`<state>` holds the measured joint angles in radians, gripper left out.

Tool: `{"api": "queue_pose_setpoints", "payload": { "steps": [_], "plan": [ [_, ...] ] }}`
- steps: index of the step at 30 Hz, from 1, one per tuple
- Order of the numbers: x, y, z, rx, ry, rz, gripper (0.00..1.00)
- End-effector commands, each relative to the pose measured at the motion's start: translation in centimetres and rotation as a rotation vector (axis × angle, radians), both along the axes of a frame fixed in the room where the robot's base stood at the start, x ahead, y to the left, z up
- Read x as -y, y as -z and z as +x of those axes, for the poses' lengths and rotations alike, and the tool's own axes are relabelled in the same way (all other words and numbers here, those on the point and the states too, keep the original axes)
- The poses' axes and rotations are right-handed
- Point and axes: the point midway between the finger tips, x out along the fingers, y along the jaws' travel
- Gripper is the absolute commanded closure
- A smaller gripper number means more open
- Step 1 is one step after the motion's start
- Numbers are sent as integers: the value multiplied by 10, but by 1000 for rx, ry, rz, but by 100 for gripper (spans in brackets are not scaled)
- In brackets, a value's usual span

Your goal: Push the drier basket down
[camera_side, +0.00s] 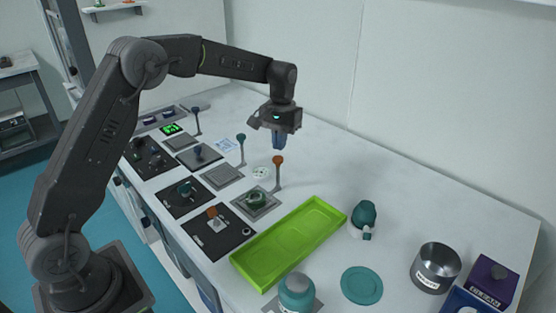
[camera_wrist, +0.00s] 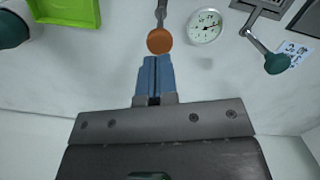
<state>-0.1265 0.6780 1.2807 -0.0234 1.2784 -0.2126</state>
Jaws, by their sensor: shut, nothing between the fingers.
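My gripper (camera_side: 278,142) is shut and empty, its blue fingers pointing down above the white table. In the wrist view its fingertips (camera_wrist: 155,66) show just below an orange knob (camera_wrist: 159,41) on a grey lever. I cannot tell for certain which part is the drier basket. A teal-knobbed lever (camera_side: 241,137) and a blue-knobbed lever (camera_side: 196,110) stand farther back.
A round dial (camera_side: 261,173) lies near the orange lever. A green tray (camera_side: 290,243) lies in front. Black control panels (camera_side: 215,232) line the left edge.

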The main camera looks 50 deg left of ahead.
Motion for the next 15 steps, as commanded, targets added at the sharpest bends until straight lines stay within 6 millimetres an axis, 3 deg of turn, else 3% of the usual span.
{"api": "queue_pose_setpoints", "payload": {
  "steps": [6,15],
  "plan": [
    [1,20,-2,-1,1,0,100],
    [1,25,-3,0,1,0,100]
  ]
}}
